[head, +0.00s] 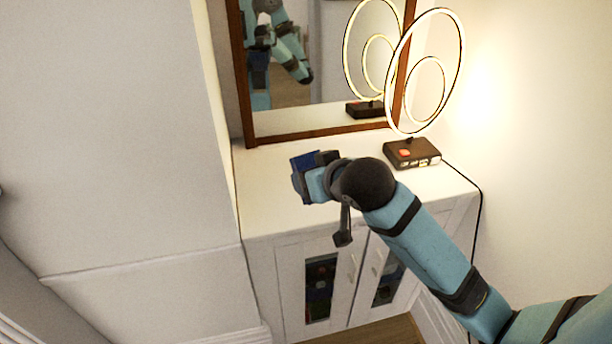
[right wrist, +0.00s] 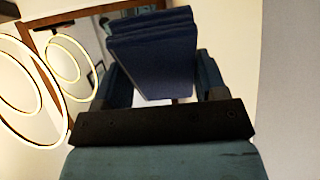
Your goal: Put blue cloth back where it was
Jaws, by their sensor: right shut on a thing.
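The blue cloth (head: 304,161) is folded into a small dark-blue stack. My right gripper (head: 312,172) is shut on it, at the left part of the white cabinet's top (head: 270,206). In the right wrist view the folded cloth (right wrist: 152,55) sits between the two fingers of the gripper (right wrist: 155,80). I cannot tell whether the cloth touches the cabinet top or is held above it. My left gripper is not in view.
A ring lamp (head: 411,153) stands at the right of the cabinet top, with its cable running down the side. A wood-framed mirror (head: 320,133) is behind. A white wall block (head: 120,140) borders the cabinet on the left. The front cabinet top is clear.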

